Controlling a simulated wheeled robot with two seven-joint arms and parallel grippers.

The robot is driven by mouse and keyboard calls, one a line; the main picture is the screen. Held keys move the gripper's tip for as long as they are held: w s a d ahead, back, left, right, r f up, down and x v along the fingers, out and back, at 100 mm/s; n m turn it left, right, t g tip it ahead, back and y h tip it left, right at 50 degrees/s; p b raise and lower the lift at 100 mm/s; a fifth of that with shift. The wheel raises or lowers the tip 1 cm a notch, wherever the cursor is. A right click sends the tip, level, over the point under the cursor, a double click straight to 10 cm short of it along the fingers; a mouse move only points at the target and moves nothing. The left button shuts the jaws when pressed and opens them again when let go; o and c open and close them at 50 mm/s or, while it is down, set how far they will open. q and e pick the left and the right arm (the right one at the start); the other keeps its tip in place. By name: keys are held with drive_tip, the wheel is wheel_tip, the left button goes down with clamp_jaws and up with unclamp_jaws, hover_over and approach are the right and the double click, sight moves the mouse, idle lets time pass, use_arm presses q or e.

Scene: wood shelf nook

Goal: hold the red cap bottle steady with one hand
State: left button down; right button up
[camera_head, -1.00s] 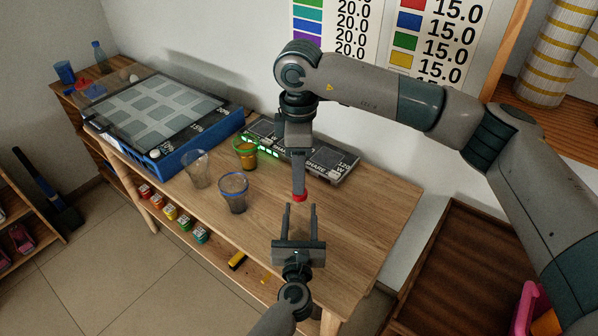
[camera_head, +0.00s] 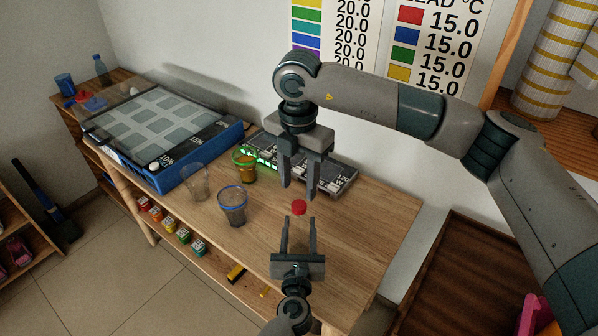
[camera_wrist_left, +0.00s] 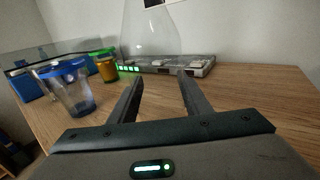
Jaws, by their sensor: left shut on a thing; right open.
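The bottle's red cap (camera_head: 299,207) shows in the head view. Its clear body is hard to make out there. In the left wrist view the clear bottle (camera_wrist_left: 150,38) rises upright beyond and between the fingers, its top cut off by the frame. My left gripper (camera_head: 299,220) is shut on the bottle from the near side, below the cap; its fingers also show in the left wrist view (camera_wrist_left: 160,78). My right gripper (camera_head: 299,193) points down just above the cap, fingers apart and empty.
A blue-rimmed cup (camera_head: 232,206), a clear cup (camera_head: 195,183) and a green-rimmed cup with orange contents (camera_head: 244,168) stand left of the bottle. A dark device with green lights (camera_head: 338,178) lies behind. A blue tray-like box (camera_head: 205,160) is at left. The tabletop to the right (camera_head: 375,215) is clear.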

drive_tip(key=n, duration=0.7)
drive_tip(key=shift+r+n, duration=0.3)
drive_tip(key=n, duration=0.4)
drive_tip(key=shift+r, duration=0.2)
drive_tip(key=n, duration=0.3)
drive_tip(key=shift+r, duration=0.1)
drive_tip(key=n, duration=0.3)
drive_tip(key=shift+r, duration=0.15)
drive_tip(key=n, duration=0.4)
drive_tip(key=shift+r+n, duration=0.15)
drive_tip(key=shift+n, duration=0.25)
drive_tip(key=n, duration=0.4)
drive_tip(key=shift+r, duration=0.15)
drive_tip(key=n, duration=0.4)
drive_tip(key=shift+r+n, duration=0.15)
drive_tip(key=shift+n, duration=0.25)
